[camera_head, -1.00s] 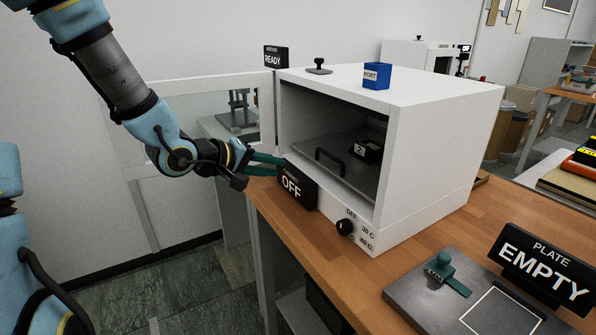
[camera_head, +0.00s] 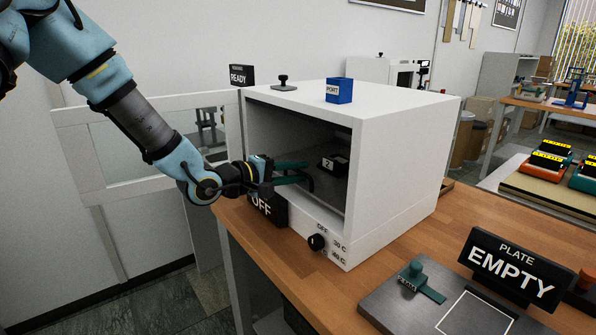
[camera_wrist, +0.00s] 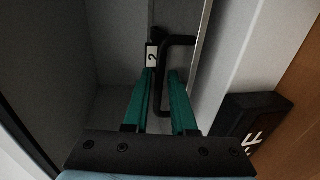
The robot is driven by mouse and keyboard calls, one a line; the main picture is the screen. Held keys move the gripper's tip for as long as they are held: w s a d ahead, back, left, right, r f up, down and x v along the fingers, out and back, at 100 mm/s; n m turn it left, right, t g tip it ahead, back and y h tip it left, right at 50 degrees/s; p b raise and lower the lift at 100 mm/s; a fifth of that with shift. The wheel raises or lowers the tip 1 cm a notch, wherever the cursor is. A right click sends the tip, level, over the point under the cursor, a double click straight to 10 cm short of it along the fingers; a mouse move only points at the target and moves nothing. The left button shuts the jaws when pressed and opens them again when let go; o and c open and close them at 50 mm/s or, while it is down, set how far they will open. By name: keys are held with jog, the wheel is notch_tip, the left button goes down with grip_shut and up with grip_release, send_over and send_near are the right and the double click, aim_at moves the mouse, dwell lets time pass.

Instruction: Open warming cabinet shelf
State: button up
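The white warming cabinet (camera_head: 405,145) stands on the wooden bench with its front open. Its dark grey shelf (camera_head: 329,188) is inside, with a black handle (camera_head: 311,184) at the front. The handle also shows as a black loop in the wrist view (camera_wrist: 179,40). My gripper (camera_head: 305,171) has its green fingers reaching into the cabinet front, close to the handle. In the wrist view my gripper (camera_wrist: 162,75) has its fingers apart, with a gap between them.
The cabinet door (camera_head: 85,150) is swung open to the left. A black OFF sign (camera_head: 268,207) stands just below my gripper. A knob (camera_head: 317,242) is on the lower front. A blue PORT box (camera_head: 339,91) is on top.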

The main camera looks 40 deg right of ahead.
jog(key=shift+d+f, duration=0.1)
jog(key=shift+d, duration=0.15)
grip_shut()
dwell(1.4)
